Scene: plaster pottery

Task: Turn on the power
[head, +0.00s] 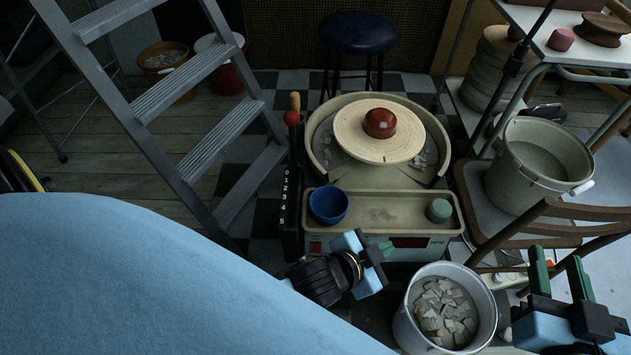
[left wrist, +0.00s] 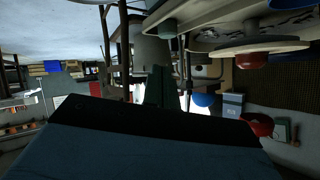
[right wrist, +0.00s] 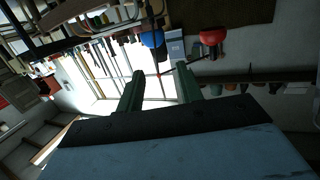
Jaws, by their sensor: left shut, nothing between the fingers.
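The pottery wheel (head: 322,152) stands in the middle of the head view, with a round bat (head: 352,139) and a dark red bowl (head: 380,123) on top. Its front panel has a small red switch (head: 315,247) at the left and a dark red display (head: 410,242) at the right. I cannot tell the switch's position. My left gripper (head: 386,248) is shut and empty in front of the panel, right of the red switch; its closed fingers also show in the left wrist view (left wrist: 163,88). My right gripper (head: 557,262) is open and empty at the lower right.
A bucket of clay scraps (head: 401,325) stands between my grippers. The wheel's tray (head: 380,219) holds a blue bowl (head: 328,205) and a green-grey pot (head: 439,210). A chair (head: 480,207) carries a large bucket (head: 515,185). A stepladder (head: 190,165) stands left; a stool (head: 357,33) is behind.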

